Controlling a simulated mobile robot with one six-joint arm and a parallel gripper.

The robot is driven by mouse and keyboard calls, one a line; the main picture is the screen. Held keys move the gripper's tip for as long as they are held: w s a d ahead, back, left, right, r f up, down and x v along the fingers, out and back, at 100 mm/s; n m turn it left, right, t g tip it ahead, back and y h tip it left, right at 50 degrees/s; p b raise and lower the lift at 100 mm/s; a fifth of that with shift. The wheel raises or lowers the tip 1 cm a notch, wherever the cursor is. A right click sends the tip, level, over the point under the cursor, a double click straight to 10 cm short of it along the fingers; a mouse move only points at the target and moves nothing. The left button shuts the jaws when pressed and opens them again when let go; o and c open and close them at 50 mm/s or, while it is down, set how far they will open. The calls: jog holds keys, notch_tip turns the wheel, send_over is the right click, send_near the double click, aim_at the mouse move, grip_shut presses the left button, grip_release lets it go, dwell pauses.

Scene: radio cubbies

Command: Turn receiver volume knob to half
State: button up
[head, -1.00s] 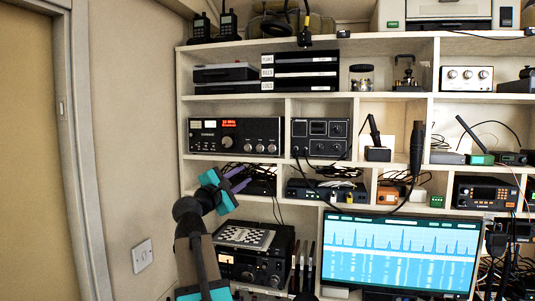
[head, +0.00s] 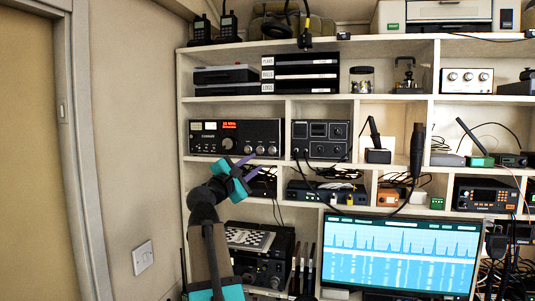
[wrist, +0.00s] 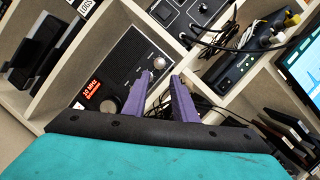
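The receiver (head: 205,148) is a wide black unit with a red lit display (head: 229,125), in the upper left cubby in the head view. One larger dial (head: 228,143) sits below the display, with smaller silver knobs (head: 272,150) to its right. I cannot read which knob is volume. My gripper (head: 250,171) has purple fingers, apart and empty, in front of and just below the receiver's right half. In the wrist view the gripper (wrist: 161,80) points toward the receiver front (wrist: 122,68), with a silver knob (wrist: 160,62) beyond the fingertips. I see no contact.
A black box with dials (head: 320,138) fills the cubby to the right. Below it is a blue-edged device (head: 325,192) with cables. A lit monitor (head: 400,250) stands at lower right. A checkered board (head: 248,238) lies on a radio beneath my arm. Shelf edges surround the cubbies.

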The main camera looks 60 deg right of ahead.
aim_at(271, 151)
jog(key=p+x, duration=0.2)
jog(key=x, duration=0.9)
jog(key=shift+p, duration=0.3)
jog(key=c, duration=0.6)
jog(key=shift+a, duration=0.35)
grip_shut()
jog(key=shift+d, duration=0.35)
